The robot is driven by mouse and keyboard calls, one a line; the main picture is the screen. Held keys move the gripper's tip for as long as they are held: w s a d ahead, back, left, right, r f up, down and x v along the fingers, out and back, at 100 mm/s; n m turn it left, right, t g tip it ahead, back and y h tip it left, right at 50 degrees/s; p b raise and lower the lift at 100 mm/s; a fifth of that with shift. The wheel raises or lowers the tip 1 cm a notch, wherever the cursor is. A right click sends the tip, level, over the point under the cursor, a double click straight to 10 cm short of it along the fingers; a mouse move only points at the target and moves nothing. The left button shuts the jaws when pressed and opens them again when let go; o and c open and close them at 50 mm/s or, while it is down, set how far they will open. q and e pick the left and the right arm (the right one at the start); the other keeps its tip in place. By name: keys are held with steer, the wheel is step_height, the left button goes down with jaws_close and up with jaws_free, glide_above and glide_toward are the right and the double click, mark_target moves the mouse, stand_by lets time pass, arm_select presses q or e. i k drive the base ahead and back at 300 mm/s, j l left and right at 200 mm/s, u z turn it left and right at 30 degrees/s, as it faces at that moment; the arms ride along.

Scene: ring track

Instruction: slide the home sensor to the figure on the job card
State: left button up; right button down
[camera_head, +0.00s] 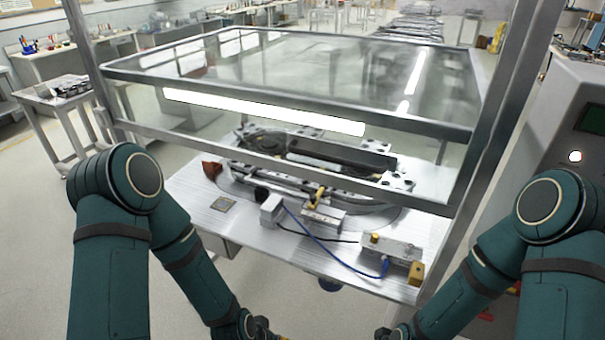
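The ring track (385,166) is a grey metal loop on a pale table (205,190) under a clear framed guard. At its near side are a small grey block (271,209) and a metal piece with a yellow part (318,198). A blue cable (330,248) runs from there to a metal unit with brass-coloured parts (395,250) at the table's front right. I cannot tell which piece is the home sensor, and no job card is readable. My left gripper (265,330) and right gripper (392,333) are at the bottom edge, largely cut off, away from the track.
The guard's lower front bar (300,170) crosses in front of the track, with metal posts at both sides. A grey cabinet (560,110) with a lit button stands at the right.

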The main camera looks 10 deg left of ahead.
mark_target(314, 199)
steer(key=k+l, duration=0.3)
steer(key=k+l+z, duration=0.2)
steer(key=z, duration=0.15)
steer(key=k+l+z, duration=0.15)
steer(key=l+z, duration=0.2)
steer(key=z, duration=0.9)
steer(key=u, duration=2)
steer(key=i+l+z, duration=0.15)
steer(key=i, duration=0.25)
steer(key=i+l+z, duration=0.15)
steer(key=i, duration=0.2)
steer(key=l, duration=0.1)
